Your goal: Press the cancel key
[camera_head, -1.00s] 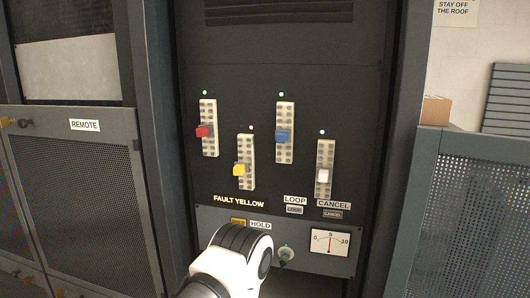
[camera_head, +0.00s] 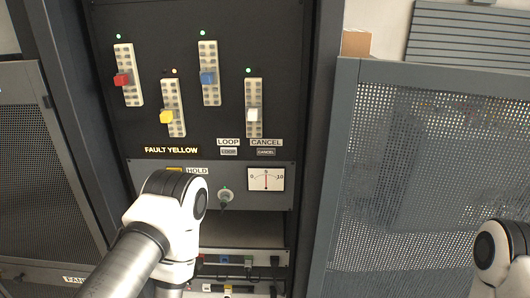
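The cancel key (camera_head: 266,152) is a small dark grey key marked CANCEL on the rack's black panel. It sits just under the white CANCEL label (camera_head: 266,142), right of the similar LOOP key (camera_head: 229,152). Nothing covers the cancel key. My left arm's white and black joint stands in front of the rack, below and left of the key, and hides part of the lower panel. My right arm shows only as a joint at the right edge, far from the key. Neither gripper's fingers are in view.
Red (camera_head: 122,79), yellow (camera_head: 167,117), blue (camera_head: 208,77) and white (camera_head: 253,115) slider knobs stand above the keys. A knob with a plug (camera_head: 225,196) and a meter (camera_head: 266,179) are below. A perforated grey cabinet (camera_head: 420,180) flanks the right.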

